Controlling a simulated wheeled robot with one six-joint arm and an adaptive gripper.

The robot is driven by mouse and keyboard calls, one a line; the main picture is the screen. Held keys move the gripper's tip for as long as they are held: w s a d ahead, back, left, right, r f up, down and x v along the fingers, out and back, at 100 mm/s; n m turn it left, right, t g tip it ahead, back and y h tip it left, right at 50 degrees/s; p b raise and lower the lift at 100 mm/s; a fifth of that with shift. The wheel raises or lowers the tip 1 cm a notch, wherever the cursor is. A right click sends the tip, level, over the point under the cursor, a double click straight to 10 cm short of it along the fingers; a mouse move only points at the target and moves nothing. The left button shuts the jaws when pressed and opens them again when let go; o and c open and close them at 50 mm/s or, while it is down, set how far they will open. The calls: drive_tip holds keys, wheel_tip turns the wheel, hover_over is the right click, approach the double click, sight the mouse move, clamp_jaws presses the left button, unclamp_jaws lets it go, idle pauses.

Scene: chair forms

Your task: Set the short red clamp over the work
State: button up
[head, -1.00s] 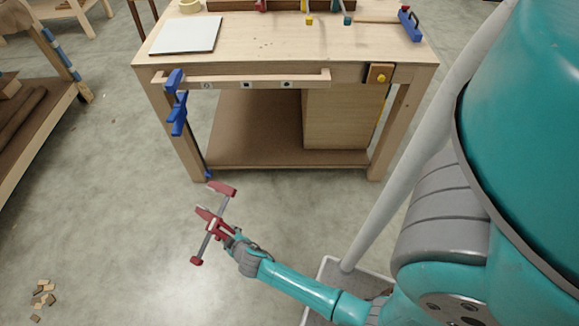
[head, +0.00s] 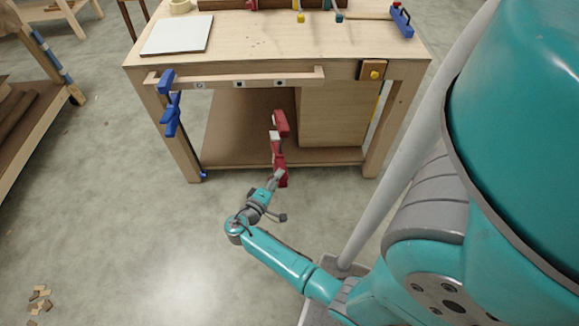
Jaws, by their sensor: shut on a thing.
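My gripper (head: 274,178) is shut on the short red clamp (head: 280,124) and holds it up in front of the workbench. The clamp stands roughly upright in the picture, its red head at the top and more red parts lower down by my gripper. The fingers are small and partly hidden by the clamp. The work seems to be the pale wooden strip (head: 225,76) along the bench's front edge, with several small marked squares on its face. A blue clamp (head: 170,118) hangs at the strip's left end. The red clamp is apart from the strip, below it in the picture.
The workbench (head: 270,45) has a white board (head: 177,36) on top and a blue clamp (head: 401,22) at its right corner. A wooden block with a yellow knob (head: 372,70) is on the front. A lower shelf and cabinet (head: 335,125) stand behind my gripper. Wood scraps (head: 40,298) lie on the floor.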

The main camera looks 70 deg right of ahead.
sight(278, 159)
drive_tip(key=s+d+r+m+g, duration=0.1)
drive_tip(key=s+d+r+g, duration=0.1)
drive_tip(key=s+r+g, duration=0.4)
drive_tip(key=w+d+r+t, duration=0.1)
drive_tip(key=w+d, duration=0.3)
drive_tip(key=d, duration=0.1)
drive_tip(key=shift+t, duration=0.4)
drive_tip(key=shift+w+f, duration=0.1)
drive_tip(key=shift+f+h, duration=0.2)
drive_tip(key=shift+h, duration=0.2)
